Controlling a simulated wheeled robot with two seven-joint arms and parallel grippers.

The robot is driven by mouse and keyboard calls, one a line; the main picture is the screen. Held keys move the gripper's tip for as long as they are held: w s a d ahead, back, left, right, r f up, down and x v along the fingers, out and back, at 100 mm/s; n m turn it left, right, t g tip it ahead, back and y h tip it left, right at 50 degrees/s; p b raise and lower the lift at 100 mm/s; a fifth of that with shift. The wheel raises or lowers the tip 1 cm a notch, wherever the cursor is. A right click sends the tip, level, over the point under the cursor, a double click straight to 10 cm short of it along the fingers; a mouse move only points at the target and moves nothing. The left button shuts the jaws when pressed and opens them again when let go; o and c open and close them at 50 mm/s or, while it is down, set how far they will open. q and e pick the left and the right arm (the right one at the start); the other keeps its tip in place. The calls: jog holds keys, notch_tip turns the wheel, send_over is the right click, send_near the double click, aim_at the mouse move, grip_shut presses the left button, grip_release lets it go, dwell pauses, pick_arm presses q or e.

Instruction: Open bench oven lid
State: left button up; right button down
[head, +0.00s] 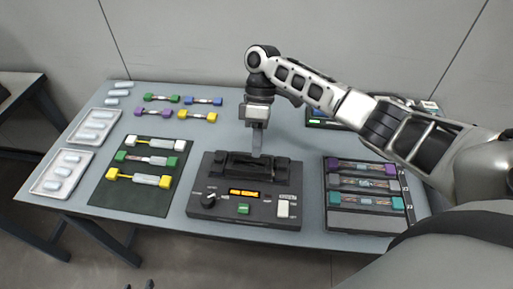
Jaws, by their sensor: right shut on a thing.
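The bench oven (243,199) is a black box at the front middle of the table, with a lit orange display, a round knob, a green button and a white switch. Its dark lid (240,166) lies along the top rear of the box. My right gripper (257,150) points down over the lid from behind and is shut on the lid's edge or handle. The fingertips are small and dark against the lid, so the exact contact and the lid's angle are hard to tell. My left gripper is not clearly in view.
A dark mat (137,190) with coloured holders lies left of the oven, and more coloured pieces (183,100) lie behind it. White trays (62,173) stand at the left edge. A grey rack (364,221) sits close on the right. My right arm spans above the table's right side.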

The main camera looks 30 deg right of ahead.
jog(key=shift+w+d+r+g+y, duration=0.1)
jog(key=shift+w+d+g+y, duration=0.15)
jog(key=shift+w+g+y, duration=0.4)
jog(key=shift+w+d+g+y, duration=0.1)
jog(key=shift+d+g+y, duration=0.15)
jog(key=shift+g, duration=0.4)
jog(key=shift+w, duration=0.1)
